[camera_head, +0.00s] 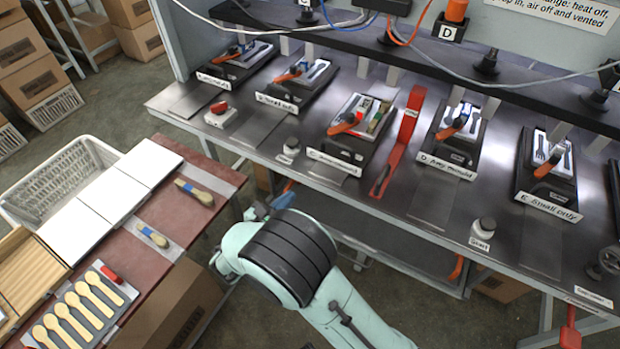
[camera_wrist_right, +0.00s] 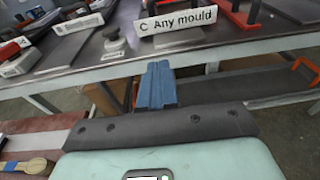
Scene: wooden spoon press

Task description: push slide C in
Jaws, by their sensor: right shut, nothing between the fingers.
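Slide C (camera_head: 368,135) is the dark slide in the middle of the bench, carrying a mould with an orange handle and red and green pieces on it. Its white label (camera_head: 333,164) stands at the bench's front edge, further forward than its neighbours. The label reads "C Any mould" in the right wrist view (camera_wrist_right: 176,30). My right gripper (camera_head: 283,201) is in front of the bench, left of slide C and apart from it. Its blue fingers (camera_wrist_right: 157,84) are shut and empty, pointing towards the bench below the label. My left gripper is not in view.
Slides B (camera_head: 300,85) and D (camera_head: 460,140) flank slide C, with a long red tool (camera_head: 402,140) lying between C and D. A small round-topped button (camera_head: 291,148) stands left of C's label. A side table with spoons (camera_head: 85,305) is at the left.

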